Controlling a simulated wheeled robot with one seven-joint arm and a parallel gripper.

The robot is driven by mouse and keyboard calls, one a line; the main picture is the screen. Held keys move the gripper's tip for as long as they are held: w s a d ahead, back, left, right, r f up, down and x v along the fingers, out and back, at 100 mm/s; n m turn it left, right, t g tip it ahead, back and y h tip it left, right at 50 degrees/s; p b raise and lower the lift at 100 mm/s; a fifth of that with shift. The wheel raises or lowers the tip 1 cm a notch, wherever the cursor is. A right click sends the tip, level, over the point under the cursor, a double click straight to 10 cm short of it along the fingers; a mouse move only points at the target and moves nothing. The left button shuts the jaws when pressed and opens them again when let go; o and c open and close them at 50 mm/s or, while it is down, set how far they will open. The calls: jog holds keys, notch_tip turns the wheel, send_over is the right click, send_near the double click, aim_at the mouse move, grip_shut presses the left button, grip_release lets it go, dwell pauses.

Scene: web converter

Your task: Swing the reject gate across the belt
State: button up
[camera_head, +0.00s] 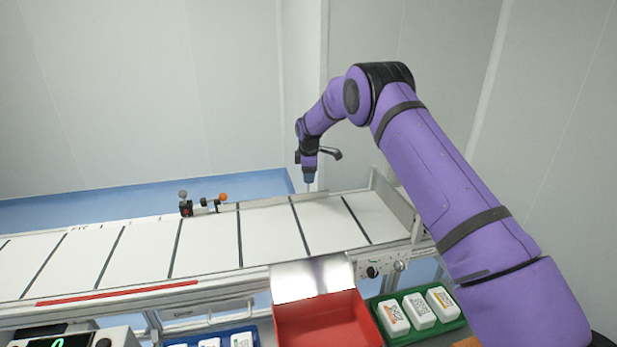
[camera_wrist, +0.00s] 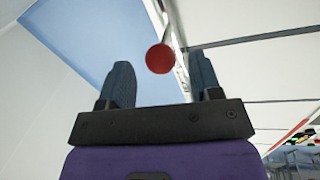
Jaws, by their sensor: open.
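The reject gate (camera_head: 283,200) appears to be the low grey bar lying along the far edge of the white belt (camera_head: 270,235), not across it. A thin post (camera_head: 308,188) stands by the bar, right under my gripper (camera_head: 309,178). In the wrist view, a round red knob (camera_wrist: 159,58) on a thin stalk shows between the two dark fingers of my gripper (camera_wrist: 162,78). The fingers are open, with a gap on both sides of the knob. I cannot tell how far below the fingertips the knob is. In the head view the knob is hidden.
A small bracket with an orange ball (camera_head: 223,196) stands at the far belt edge, left of the gripper. In front of the belt are a red bin (camera_head: 325,325) under a metal chute (camera_head: 312,278), a green tray (camera_head: 455,322) with white packs, and a blue tray (camera_head: 250,331).

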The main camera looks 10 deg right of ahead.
jog(key=shift+w+f, duration=0.15)
jog(key=shift+f, duration=0.75)
grip_shut()
jog(key=s+a+m, duration=0.4)
jog(key=s, duration=0.7)
jog(key=s+a+m+g+h, duration=0.1)
jog(key=s+a+m, duration=0.3)
jog(key=s, duration=0.7)
jog(key=shift+a+m, duration=0.3)
jog(key=shift+a, duration=0.5)
jog(key=shift+s, duration=0.1)
